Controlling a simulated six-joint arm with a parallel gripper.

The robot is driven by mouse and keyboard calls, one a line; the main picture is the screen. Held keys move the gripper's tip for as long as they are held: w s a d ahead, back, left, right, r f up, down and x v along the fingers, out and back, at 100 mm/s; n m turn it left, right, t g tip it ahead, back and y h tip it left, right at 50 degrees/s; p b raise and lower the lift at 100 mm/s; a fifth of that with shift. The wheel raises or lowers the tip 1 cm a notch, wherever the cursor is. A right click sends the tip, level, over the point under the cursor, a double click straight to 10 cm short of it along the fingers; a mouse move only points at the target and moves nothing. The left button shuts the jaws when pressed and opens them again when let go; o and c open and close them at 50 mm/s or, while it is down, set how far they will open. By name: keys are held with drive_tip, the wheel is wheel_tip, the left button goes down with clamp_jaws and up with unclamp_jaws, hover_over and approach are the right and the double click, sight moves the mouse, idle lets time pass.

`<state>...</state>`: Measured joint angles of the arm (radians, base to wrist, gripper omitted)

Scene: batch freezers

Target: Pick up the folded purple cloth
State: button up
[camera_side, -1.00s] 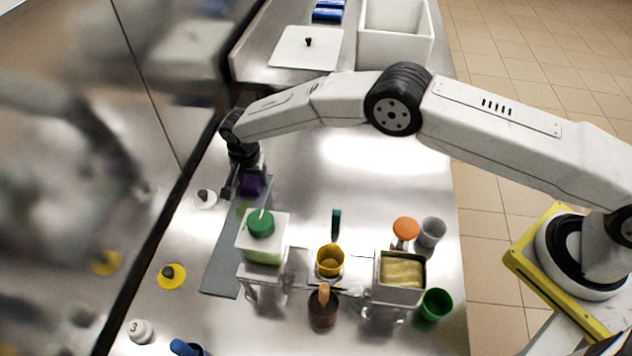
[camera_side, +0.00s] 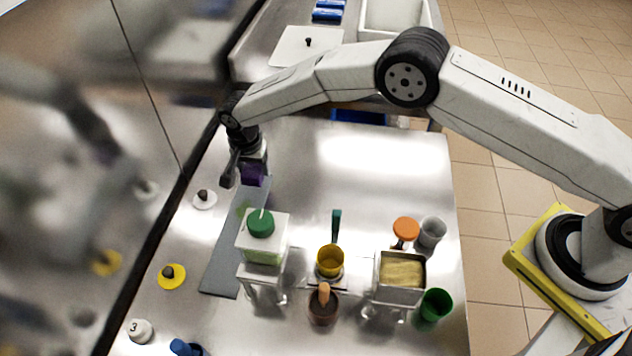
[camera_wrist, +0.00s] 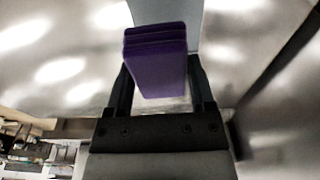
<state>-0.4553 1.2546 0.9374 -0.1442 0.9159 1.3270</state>
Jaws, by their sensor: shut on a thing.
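The folded purple cloth (camera_side: 253,174) is in my gripper (camera_side: 246,170), at the far left part of the steel counter in the side view. In the wrist view the purple cloth (camera_wrist: 157,62) shows as a block of stacked layers between the two dark fingers of my gripper (camera_wrist: 160,85). The fingers are shut on it from both sides. The cloth hangs a little above the grey mat (camera_side: 222,262), near the mat's far end.
A container with a green lid (camera_side: 261,223) stands beside the mat, towards the middle. A white knobbed lid (camera_side: 205,199) lies to the left. The counter's back middle is clear.

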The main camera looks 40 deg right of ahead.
sight(245, 177)
drive_tip(key=s+d+r, duration=0.4)
drive_tip(key=s+r, duration=0.4)
drive_tip(key=s, duration=0.4)
drive_tip(key=shift+d+r, duration=0.25)
drive_tip(key=shift+r, duration=0.05)
idle(0.5)
drive_tip(key=o, duration=0.4)
drive_tip(key=shift+c, duration=1.2)
drive_tip(key=w+a+f, duration=0.1)
drive_tip(key=w+a, duration=0.1)
drive_tip(key=w, duration=0.1)
drive_tip(key=w+a+f, duration=0.2)
drive_tip(key=w, duration=0.1)
drive_tip(key=w+a+f, duration=0.1)
drive_tip(key=w+a, duration=0.2)
drive_tip(key=shift+f, duration=0.15)
drive_tip(key=shift+w+a+f, duration=0.35)
drive_tip(key=shift+w+a, duration=0.15)
